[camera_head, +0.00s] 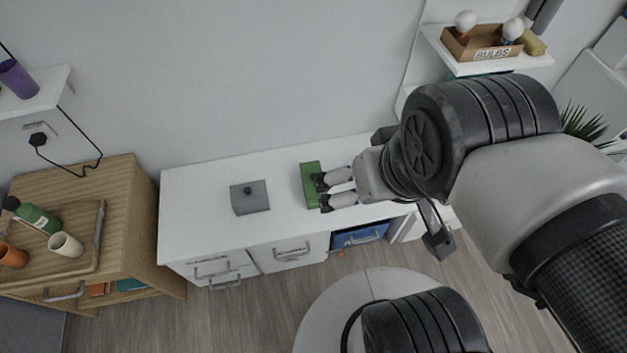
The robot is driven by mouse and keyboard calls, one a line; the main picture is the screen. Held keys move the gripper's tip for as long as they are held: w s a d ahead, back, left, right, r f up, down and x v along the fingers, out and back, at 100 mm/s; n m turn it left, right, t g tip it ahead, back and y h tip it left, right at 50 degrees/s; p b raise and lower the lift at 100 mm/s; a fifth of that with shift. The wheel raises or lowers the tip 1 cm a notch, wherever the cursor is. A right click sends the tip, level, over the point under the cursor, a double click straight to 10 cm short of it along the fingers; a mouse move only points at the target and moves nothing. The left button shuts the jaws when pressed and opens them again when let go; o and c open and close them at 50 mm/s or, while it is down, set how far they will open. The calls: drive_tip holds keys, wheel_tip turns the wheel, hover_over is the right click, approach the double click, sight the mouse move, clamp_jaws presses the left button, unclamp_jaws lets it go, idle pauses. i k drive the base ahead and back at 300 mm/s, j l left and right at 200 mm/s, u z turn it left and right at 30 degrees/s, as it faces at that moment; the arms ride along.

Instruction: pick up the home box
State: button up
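A flat green box (309,191) lies on the white desk top (205,188), its long side running front to back. My gripper (323,192) comes in from the right, with its two dark fingertips spread apart at the right edge of the green box. The fingertips overlap that edge in the picture; I cannot tell whether they touch it. A grey box with a dark knob (249,198) sits further left on the desk, clear of my gripper. No label reading "home" is legible on either box.
A wooden cabinet (135,215) at the left carries a tray (97,238) with a green bottle (38,218) and cups. A bulbs crate (482,43) stands on a wall shelf at the upper right. The desk is clear between the grey and green boxes.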

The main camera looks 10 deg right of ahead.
sight(312, 204)
drive_tip(key=i+l+u, duration=0.1)
drive_tip(key=i+l, duration=0.2)
drive_tip(key=i+l+u, duration=0.1)
drive_tip(key=i+l, duration=0.2)
drive_tip(key=l, duration=0.2)
drive_tip(key=u, duration=1.45)
